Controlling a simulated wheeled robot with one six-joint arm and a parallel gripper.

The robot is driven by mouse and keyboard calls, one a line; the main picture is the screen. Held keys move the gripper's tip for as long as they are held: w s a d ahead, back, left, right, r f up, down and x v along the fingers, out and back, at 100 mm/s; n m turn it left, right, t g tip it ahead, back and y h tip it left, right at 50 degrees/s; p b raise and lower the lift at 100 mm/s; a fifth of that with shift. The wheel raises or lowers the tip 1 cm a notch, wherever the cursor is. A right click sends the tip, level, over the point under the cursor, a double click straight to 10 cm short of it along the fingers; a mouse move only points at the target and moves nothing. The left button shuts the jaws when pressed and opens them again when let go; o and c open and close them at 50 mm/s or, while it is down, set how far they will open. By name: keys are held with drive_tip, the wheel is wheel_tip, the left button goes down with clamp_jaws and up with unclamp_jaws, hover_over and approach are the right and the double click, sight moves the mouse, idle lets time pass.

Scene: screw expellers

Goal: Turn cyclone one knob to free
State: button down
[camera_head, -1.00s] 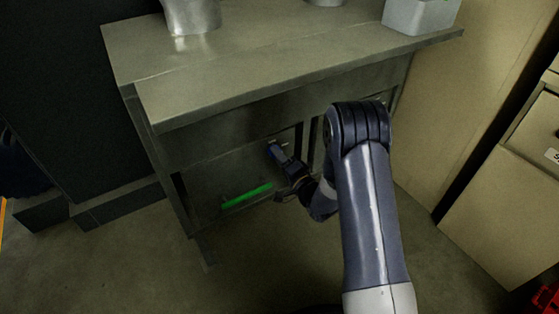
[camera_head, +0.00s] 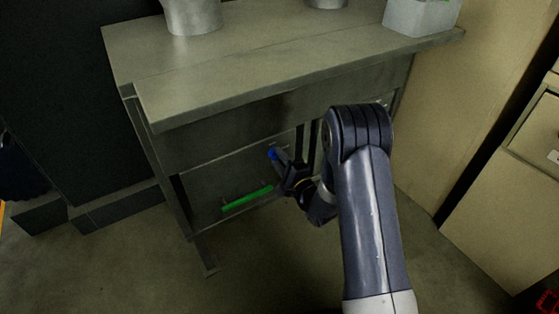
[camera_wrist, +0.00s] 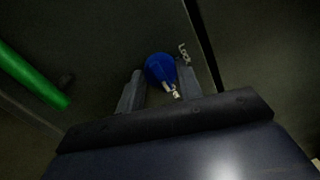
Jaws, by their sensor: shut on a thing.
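A blue knob (camera_wrist: 160,69) shows in the wrist view, on the dark panel under the grey bench. My gripper (camera_wrist: 160,88) has one finger on each side of it and is shut on it. A silvery bit shows at the knob's near end, between the fingers. The word "LOCK" is on the panel just right of the knob. In the head view the knob (camera_head: 272,154) is a small blue spot at the tip of my gripper (camera_head: 281,162). A "free" mark is not visible.
A green bar (camera_head: 247,198) lies left of my gripper and low on the panel; it also shows in the wrist view (camera_wrist: 30,75). The bench top (camera_head: 270,70) overhangs the panel. A grey bin (camera_head: 420,16) stands on it at the right.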

drive_tip(key=c, duration=1)
unclamp_jaws()
drive_tip(key=shift+o, duration=0.2)
drive_tip(key=shift+d, duration=0.1)
drive_tip(key=p+v, duration=0.1)
drive_tip(key=v, duration=0.9)
drive_tip(key=shift+s+p, duration=0.35)
drive_tip(key=shift+s, duration=0.05)
drive_tip(key=shift+d, duration=0.1)
drive_tip(key=b+x, duration=0.1)
drive_tip(key=x, duration=1)
drive_tip(key=shift+d+b, duration=0.1)
drive_tip(key=shift+b, duration=0.25)
